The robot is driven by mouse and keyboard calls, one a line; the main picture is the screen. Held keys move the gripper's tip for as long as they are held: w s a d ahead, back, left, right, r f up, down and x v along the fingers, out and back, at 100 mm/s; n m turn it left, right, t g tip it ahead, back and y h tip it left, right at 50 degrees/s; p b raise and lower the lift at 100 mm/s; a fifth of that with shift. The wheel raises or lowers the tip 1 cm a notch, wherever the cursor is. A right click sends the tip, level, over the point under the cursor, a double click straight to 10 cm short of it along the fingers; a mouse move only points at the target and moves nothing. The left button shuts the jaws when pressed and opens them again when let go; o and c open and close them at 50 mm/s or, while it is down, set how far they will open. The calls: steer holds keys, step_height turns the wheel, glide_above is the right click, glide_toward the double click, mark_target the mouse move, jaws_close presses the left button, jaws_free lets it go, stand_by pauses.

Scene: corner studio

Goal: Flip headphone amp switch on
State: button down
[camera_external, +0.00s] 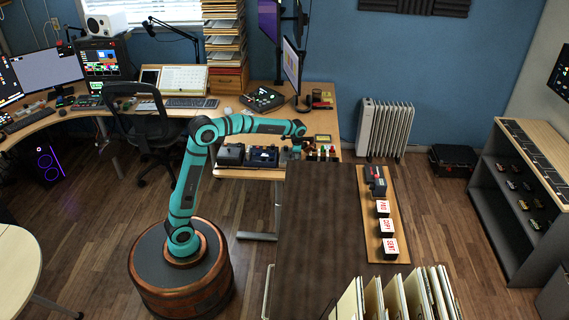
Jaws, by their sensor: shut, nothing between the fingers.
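My teal arm reaches from its round wooden base over to the right end of the desk (325,99). My gripper (297,152) points down at the front edge of the desk, shut and empty, and is very small in this view. Just left of it stand a dark device with a bluish top (263,157) and a dark grey box (230,154). I cannot tell which device is the headphone amp. No switch or its position can be made out. My arm's end hides part of the desk there.
A brown cabinet top (318,215) lies in front of my gripper, with a wooden strip of labelled blocks (373,225) on its right. Several small items (322,153) stand right of my gripper. A black mixer-like device (262,99) and monitors are behind. An office chair (150,130) stands left.

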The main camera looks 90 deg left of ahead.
steer(key=shift+d+r, duration=0.1)
steer(key=shift+d, duration=0.6)
step_height(320, 180, up, 14)
steer(key=d, duration=0.1)
steer(key=shift+d, duration=0.35)
stand_by(0.4)
